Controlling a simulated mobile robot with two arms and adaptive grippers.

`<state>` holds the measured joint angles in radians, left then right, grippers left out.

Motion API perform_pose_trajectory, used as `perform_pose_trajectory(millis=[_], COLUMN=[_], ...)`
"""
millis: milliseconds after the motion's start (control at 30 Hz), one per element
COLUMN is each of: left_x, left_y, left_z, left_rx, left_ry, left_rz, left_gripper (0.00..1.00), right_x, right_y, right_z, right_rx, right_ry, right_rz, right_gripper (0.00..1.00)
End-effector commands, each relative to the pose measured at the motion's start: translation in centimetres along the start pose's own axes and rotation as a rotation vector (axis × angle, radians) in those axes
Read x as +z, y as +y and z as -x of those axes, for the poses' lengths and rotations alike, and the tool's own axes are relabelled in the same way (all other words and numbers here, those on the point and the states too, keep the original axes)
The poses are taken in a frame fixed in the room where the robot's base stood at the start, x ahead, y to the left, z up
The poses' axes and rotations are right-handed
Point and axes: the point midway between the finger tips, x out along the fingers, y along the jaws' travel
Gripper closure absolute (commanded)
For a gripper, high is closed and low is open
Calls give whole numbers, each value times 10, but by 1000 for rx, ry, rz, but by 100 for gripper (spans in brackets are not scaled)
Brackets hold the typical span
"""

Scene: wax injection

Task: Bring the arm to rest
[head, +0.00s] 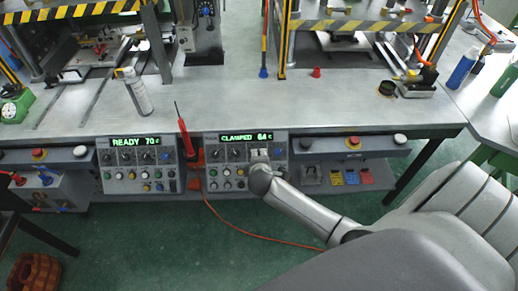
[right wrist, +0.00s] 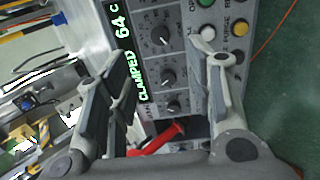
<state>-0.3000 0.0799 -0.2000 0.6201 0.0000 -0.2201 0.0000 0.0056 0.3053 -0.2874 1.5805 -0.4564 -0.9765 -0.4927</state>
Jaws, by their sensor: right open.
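My right arm comes in from the lower right in the head view. My right gripper (head: 259,158) is in front of the right control panel (head: 225,183), whose green display reads "CLAMPED 64 C". In the right wrist view the gripper (right wrist: 165,62) is open, its two fingers wide apart with nothing between them. The panel's knobs and buttons (right wrist: 161,36) show behind the fingers. Whether the fingertips touch the panel I cannot tell. My left arm and gripper are not in view.
A left panel (head: 138,178) reads "READY 70 C". A spray can (head: 138,97) stands on the metal bench (head: 215,108) above. Striped press frames stand behind. The green floor (head: 330,190) in front is largely open.

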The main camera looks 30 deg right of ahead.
Motion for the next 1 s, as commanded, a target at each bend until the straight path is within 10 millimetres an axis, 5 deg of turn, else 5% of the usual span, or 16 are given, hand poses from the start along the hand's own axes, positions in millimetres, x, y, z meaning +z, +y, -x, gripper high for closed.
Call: perform_pose_trajectory(millis=[467,567,667,767,1000], left_x=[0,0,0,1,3], left_y=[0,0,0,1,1], left_z=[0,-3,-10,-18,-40], left_rx=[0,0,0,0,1], left_ry=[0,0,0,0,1], left_rz=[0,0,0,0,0], left_gripper=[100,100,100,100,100], right_x=[0,1,6,16,50], right_y=[-1,-16,-59,-126,-309], right_z=[0,-6,-20,-36,-44], right_rx=[-1,-23,-87,-186,-441], right_ry=[0,3,7,12,-17], right_rz=[0,-8,-40,-99,-313], right_gripper=[52,52,52,52,52])
